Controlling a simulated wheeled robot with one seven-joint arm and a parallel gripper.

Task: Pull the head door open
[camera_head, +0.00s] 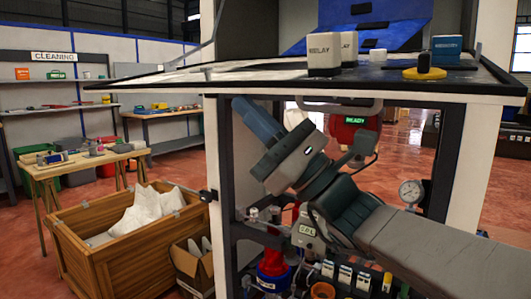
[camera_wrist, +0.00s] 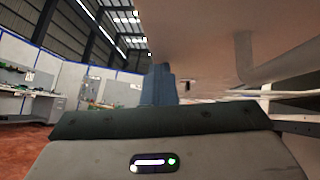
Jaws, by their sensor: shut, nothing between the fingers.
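The head door (camera_head: 250,87) is a broad pale panel with a dark rim, lying nearly level, folded down in front of the open head compartment. A pale bar handle (camera_head: 340,108) hangs on its underside. In the wrist view the door's pale underside (camera_wrist: 190,35) fills the upper right, with the handle bar (camera_wrist: 245,60) at the right. My gripper (camera_head: 243,104) is shut and empty, its blue-grey fingers pointing up and left below the door, left of the handle and apart from it. The fingers also show in the wrist view (camera_wrist: 163,72).
A white RELAY box (camera_head: 323,58), a blue MEMORY box (camera_head: 446,50) and a yellow disc with a black knob (camera_head: 424,72) sit above the door. A pale post (camera_head: 472,160) stands right of my arm.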

